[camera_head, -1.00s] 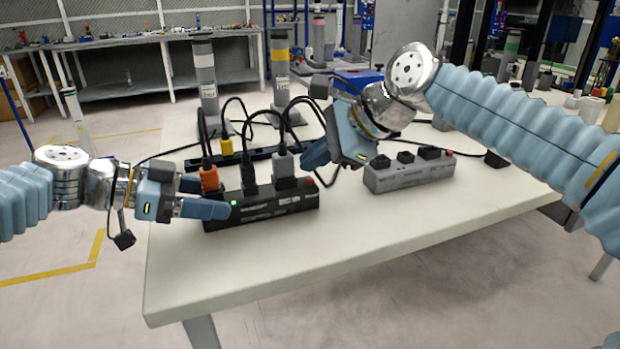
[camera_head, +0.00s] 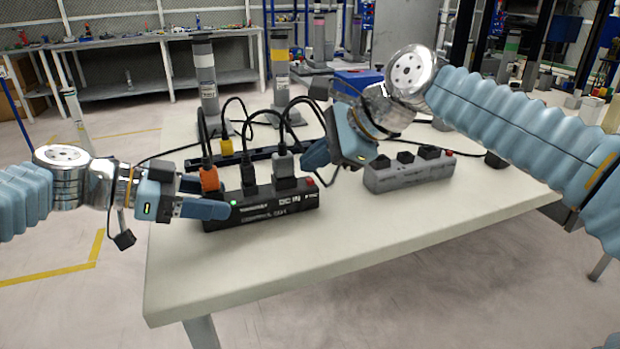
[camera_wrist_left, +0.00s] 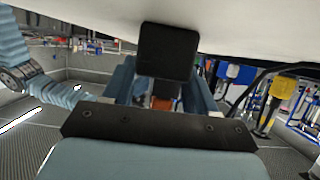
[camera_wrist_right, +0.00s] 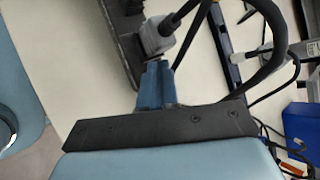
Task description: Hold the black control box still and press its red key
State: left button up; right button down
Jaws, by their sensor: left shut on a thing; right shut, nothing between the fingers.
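The black control box (camera_head: 265,211) lies on the white table, with a lit green light near its left end and a red key (camera_head: 309,182) at its right end. My left gripper (camera_head: 213,200) is shut on the box's left end. In the left wrist view the box's dark end (camera_wrist_left: 167,52) sits between the fingers. My right gripper (camera_head: 306,160) is shut and empty, above and behind the box near the red key. In the right wrist view its closed fingertips (camera_wrist_right: 156,70) are beside a grey plug (camera_wrist_right: 157,38); I cannot make out the red key there.
An orange plug (camera_head: 209,180), a black plug and a grey plug (camera_head: 284,168) stand in the box, with cables looping up behind. A grey strip (camera_head: 410,177) with its own red key lies to the right. Another dark strip lies behind. The table's front is clear.

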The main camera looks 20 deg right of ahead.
jog(key=shift+f, duration=0.35)
jog(key=shift+f, duration=0.5)
dwell(0.7)
jog(key=shift+r, duration=0.9)
jog(key=shift+r, duration=0.1)
notch_tip(320, 180, up, 5)
jog(key=shift+f, duration=0.1)
dwell(0.8)
pick_arm(q)
jog(key=o, duration=1.3)
